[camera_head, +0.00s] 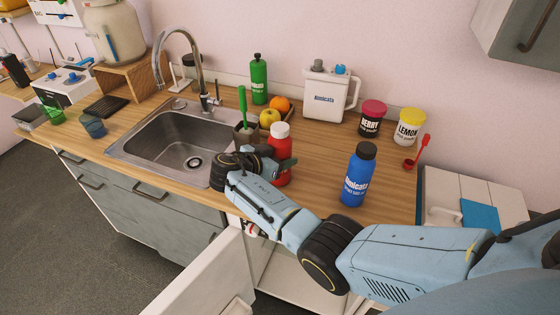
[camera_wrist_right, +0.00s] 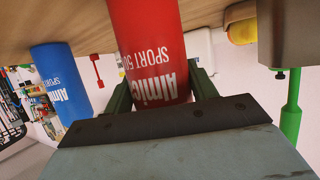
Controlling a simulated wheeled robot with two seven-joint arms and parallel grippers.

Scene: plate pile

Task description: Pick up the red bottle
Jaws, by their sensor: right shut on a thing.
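The red bottle (camera_head: 281,168) with a white cap stands upright on the wooden counter, to the right of the sink. My right gripper (camera_head: 268,165) is at the bottle's left side in the head view, and part of the bottle is hidden behind it. In the right wrist view the red bottle (camera_wrist_right: 150,45) sits between the two dark green fingers of my right gripper (camera_wrist_right: 160,92), which is shut on it. I cannot tell whether the bottle's base is touching the counter. My left gripper is not in view.
A blue bottle (camera_head: 358,175) stands to the right of the red one. A cup with a green-handled brush (camera_head: 243,107), a fruit box and a green bottle (camera_head: 259,80) are behind. The sink (camera_head: 130,142) lies left. Jars (camera_head: 372,119) and a white jug (camera_head: 326,95) stand at the back.

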